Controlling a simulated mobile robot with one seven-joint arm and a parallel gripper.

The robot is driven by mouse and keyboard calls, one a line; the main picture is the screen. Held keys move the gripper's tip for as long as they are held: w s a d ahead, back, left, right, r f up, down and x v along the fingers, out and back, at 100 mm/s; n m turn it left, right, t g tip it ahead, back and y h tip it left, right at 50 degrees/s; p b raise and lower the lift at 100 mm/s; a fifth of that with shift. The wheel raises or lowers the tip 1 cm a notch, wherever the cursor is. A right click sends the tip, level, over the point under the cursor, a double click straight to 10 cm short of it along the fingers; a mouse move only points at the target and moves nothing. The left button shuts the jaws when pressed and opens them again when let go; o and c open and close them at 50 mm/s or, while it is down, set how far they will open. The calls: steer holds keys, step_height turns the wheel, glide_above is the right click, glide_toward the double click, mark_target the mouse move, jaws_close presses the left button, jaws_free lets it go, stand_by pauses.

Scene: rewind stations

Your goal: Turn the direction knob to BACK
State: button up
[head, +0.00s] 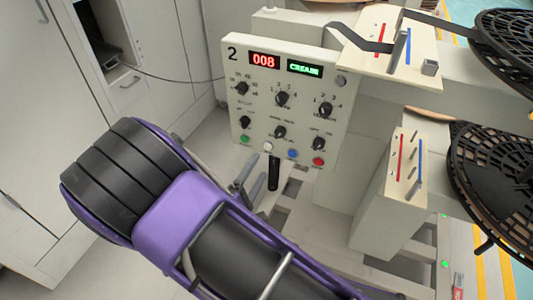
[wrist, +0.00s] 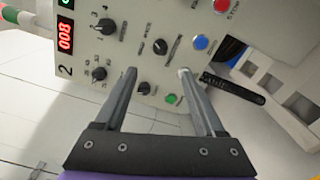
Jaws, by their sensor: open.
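The control panel (head: 262,118) of station 2 carries two rows of black knobs; their labels are too small to read, so I cannot tell which is the direction knob or where it points. The lower row has a left knob (head: 245,121), a middle knob (head: 280,131) and a right knob (head: 318,142). My gripper (head: 254,170) is open and empty in front of the panel's lower left part. In the wrist view, my gripper (wrist: 157,71) has the lower left knob (wrist: 144,88) in sight between its fingers, with the middle knob (wrist: 160,46) beyond the tips. Contact is not visible.
Under the knobs are a green button (head: 245,140), a white button (head: 267,147), a blue button (head: 292,153) and a red button (head: 318,161). A black lever (head: 274,172) sticks out below them, close to my fingers. Black reels (head: 500,170) stand at right.

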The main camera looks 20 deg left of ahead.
steer(key=shift+s+a, duration=0.15)
steer(key=shift+s, duration=1.85)
